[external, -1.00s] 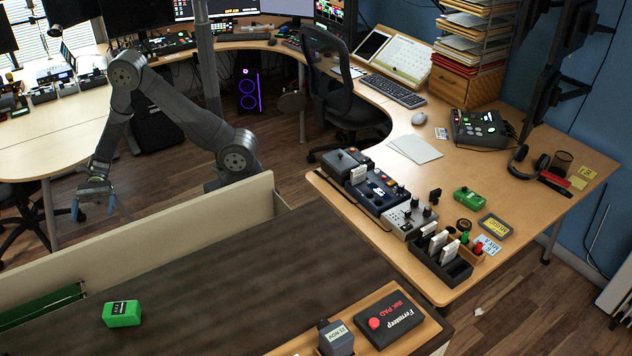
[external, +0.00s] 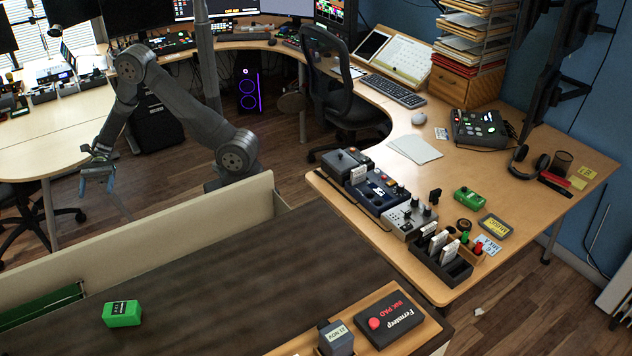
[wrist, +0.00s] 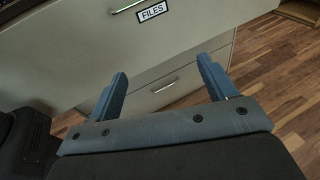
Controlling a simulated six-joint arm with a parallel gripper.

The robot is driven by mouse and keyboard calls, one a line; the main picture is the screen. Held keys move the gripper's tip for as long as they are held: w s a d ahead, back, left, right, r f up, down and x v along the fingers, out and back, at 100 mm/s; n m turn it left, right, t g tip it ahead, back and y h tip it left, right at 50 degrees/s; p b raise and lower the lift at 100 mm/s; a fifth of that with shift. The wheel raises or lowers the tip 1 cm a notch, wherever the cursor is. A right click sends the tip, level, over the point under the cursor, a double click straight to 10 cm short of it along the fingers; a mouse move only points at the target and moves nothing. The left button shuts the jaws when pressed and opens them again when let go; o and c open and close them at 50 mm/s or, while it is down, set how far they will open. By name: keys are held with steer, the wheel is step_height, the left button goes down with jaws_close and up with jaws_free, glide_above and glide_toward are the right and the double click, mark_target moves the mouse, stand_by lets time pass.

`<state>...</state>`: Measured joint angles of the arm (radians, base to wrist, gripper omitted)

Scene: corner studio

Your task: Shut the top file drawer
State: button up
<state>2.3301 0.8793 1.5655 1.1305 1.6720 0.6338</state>
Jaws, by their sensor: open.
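The top file drawer's cream front (external: 150,240) stands out from the dark-topped cabinet (external: 215,275) in the external view. A green hanging folder (external: 40,305) shows behind it, so the drawer is open. In the wrist view its front (wrist: 190,30) fills the upper part, with a FILES label (wrist: 151,12) and a metal handle (wrist: 125,6) at the top edge. My gripper (external: 97,182) is on the far, outer side of that front. In the wrist view its two fingers (wrist: 162,72) are spread and empty, pointing towards the front. Contact cannot be told.
A lower drawer (wrist: 185,77) with its own handle shows beneath in the wrist view. A green box (external: 122,313) and a wooden tray (external: 425,330) with stamp items sit on the cabinet top. A desk (external: 30,150) stands behind my gripper. Wooden floor is open beside the drawer.

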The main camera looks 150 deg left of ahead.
steer(key=shift+w, duration=0.1)
steer(key=c, duration=1.1)
steer(key=shift+w+d+f, duration=0.1)
steer(key=shift+w+d, duration=0.15)
steer(key=shift+d, duration=0.05)
steer(key=c, duration=0.3)
steer(key=w+d+f+n+h, duration=0.1)
steer(key=w+d+n, duration=0.1)
steer(key=w, duration=0.1)
steer(key=w+d+f+n+h, duration=0.1)
steer(key=w+d+n, duration=0.2)
steer(key=w+d+f+n+h, duration=0.1)
steer(key=w+d+n+h, duration=0.1)
steer(key=w, duration=0.1)
steer(key=shift+w+d+f, duration=0.15)
steer(key=shift+d+f, duration=0.2)
steer(key=shift+f, duration=0.05)
jaws_close()
steer(key=w+d+f+n+g+h, duration=0.1)
steer(key=w+d+f+n, duration=0.1)
steer(key=w+d, duration=0.3)
steer(key=w+d+f+n+g+h, duration=0.1)
steer(key=w+d, duration=0.5)
steer(key=w, duration=0.7)
steer(key=shift+w+f+n+h, duration=0.3)
steer(key=shift+f+n+h, duration=0.4)
steer(key=shift+f+n, duration=0.75)
